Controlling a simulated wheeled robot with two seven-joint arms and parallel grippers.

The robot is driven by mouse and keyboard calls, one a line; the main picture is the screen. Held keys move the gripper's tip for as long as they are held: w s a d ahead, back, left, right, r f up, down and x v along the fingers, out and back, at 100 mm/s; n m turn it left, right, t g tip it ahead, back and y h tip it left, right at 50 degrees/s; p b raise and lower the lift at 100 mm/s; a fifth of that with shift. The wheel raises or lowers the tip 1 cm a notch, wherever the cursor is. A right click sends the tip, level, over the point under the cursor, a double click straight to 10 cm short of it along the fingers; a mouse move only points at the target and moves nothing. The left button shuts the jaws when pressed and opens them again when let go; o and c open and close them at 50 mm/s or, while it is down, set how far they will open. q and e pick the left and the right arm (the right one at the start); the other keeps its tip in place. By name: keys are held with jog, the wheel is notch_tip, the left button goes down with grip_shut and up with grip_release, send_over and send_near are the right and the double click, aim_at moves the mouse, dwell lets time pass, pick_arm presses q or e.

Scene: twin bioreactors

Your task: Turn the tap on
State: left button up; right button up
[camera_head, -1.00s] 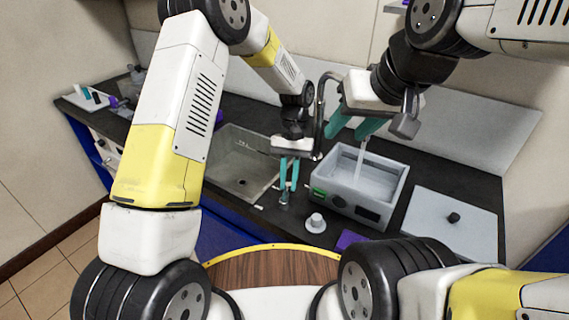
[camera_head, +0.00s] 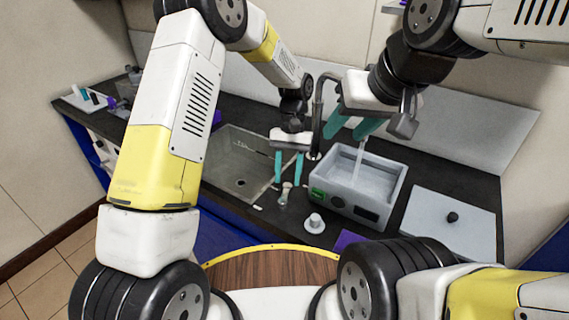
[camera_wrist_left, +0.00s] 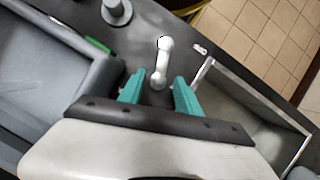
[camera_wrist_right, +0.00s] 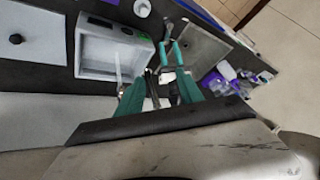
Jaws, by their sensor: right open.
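A pale, thin streak (camera_head: 359,160) that looks like running water drops into the bath (camera_head: 325,190). My right gripper (camera_head: 350,130) is open beside the tap, above the bath's back edge; its fingers also show in the right wrist view (camera_wrist_right: 158,92). I cannot make out the tap's handle. My left gripper (camera_head: 289,180) is open and empty, just above a small clear vessel (camera_head: 284,194), which also shows in the left wrist view (camera_wrist_left: 161,62).
The sink (camera_head: 240,175) lies left of the bath. A white knobbed piece (camera_head: 314,222) stands in front of the bath. A flat grey lid (camera_head: 450,222) with a black knob lies right. Purple items and a rack (camera_head: 85,100) stand far left.

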pick_arm(q)
jog(key=v, duration=0.6)
